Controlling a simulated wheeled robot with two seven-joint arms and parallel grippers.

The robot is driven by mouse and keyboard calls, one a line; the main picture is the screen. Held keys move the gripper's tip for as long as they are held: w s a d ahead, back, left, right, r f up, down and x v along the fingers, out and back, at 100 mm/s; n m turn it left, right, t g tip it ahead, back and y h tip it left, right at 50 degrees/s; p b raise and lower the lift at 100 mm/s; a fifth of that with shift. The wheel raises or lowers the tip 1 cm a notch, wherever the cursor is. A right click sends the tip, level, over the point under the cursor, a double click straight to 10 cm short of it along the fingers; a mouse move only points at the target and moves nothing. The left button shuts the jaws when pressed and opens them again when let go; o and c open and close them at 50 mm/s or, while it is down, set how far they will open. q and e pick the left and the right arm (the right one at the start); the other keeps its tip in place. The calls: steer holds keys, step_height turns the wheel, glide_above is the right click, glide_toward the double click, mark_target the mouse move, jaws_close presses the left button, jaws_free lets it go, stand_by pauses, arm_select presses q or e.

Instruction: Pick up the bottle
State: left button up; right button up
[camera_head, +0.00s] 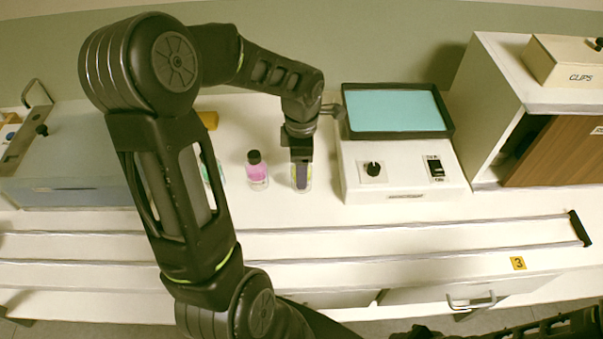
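A small clear bottle with yellowish liquid (308,183) stands on the white bench, left of the white device. My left gripper (301,177) points down over this bottle, and a dark finger covers its middle. The bottle's cap and upper part are hidden by the gripper. Whether the fingers touch or grip it cannot be told. A bottle with pink liquid and a black cap (257,172) stands just to the left. A bottle with greenish liquid (213,170) is mostly hidden behind my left arm. My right gripper is not in view; only part of that arm shows at bottom right.
A white device with a teal screen (396,110), a knob and a switch stands close right of the gripper. A white shelf (490,75) bears a CLIPS box (567,62). Rails (400,229) run along the front. A yellow block (209,119) lies behind my arm.

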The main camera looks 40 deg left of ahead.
arm_select(q)
jaws_close()
stand_by(0.6)
steer(key=shift+r, duration=0.1)
step_height(320, 180, up, 10)
steer(key=p, duration=0.6)
stand_by(0.4)
steer(key=shift+r+p, duration=1.2)
steer(key=shift+r, duration=1.75)
